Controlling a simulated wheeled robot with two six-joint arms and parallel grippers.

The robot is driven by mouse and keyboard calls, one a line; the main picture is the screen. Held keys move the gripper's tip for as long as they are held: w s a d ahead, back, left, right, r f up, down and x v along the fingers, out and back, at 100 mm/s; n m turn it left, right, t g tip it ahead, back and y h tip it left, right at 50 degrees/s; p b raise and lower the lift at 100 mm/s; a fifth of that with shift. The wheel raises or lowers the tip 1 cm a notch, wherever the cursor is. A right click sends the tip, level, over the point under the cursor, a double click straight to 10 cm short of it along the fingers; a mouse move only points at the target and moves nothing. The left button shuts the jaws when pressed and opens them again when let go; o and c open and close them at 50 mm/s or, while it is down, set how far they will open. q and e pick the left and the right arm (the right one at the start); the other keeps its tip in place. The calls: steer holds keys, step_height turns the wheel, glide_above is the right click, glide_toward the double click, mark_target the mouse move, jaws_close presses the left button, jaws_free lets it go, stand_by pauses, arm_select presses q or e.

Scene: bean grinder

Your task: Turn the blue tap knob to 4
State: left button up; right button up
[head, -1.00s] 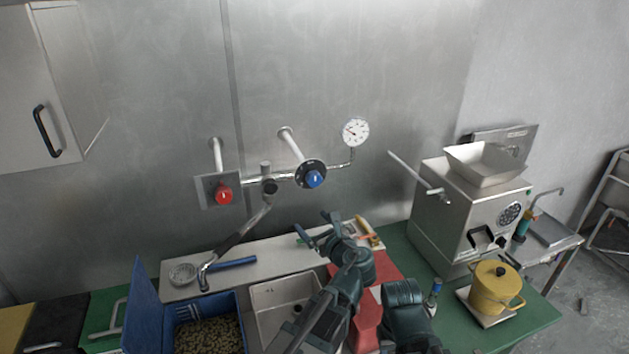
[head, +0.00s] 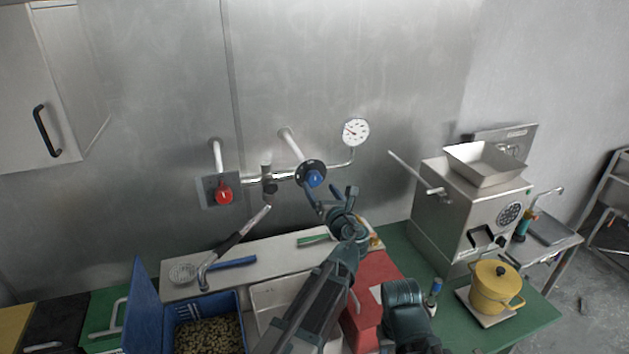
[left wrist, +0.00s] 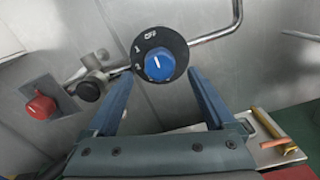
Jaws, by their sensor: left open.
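The blue tap knob (head: 314,179) sits on a black round dial on the wall pipework. In the left wrist view the blue knob (left wrist: 159,63) shows a white pointer mark aimed up and slightly left, and the dial (left wrist: 144,42) bears white figures, among them 1 and 2. My left gripper (head: 331,193) is open, just below the knob in the head view. In the left wrist view its two fingers (left wrist: 176,80) stand apart on either side below the knob, not visibly touching it. My right gripper's jaws are not clearly visible.
A red knob (head: 224,196) sits left of the blue one, with a spout pipe (head: 240,238) between them. A pressure gauge (head: 355,132) is at upper right. Below are a blue bin (head: 150,310) of beans, a sink and a red block (head: 372,275). A steel grinder (head: 455,215) stands right.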

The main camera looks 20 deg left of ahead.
mark_target(316, 181)
arm_select(q)
steer(key=shift+x, duration=2.8)
steer(key=c, duration=1.4)
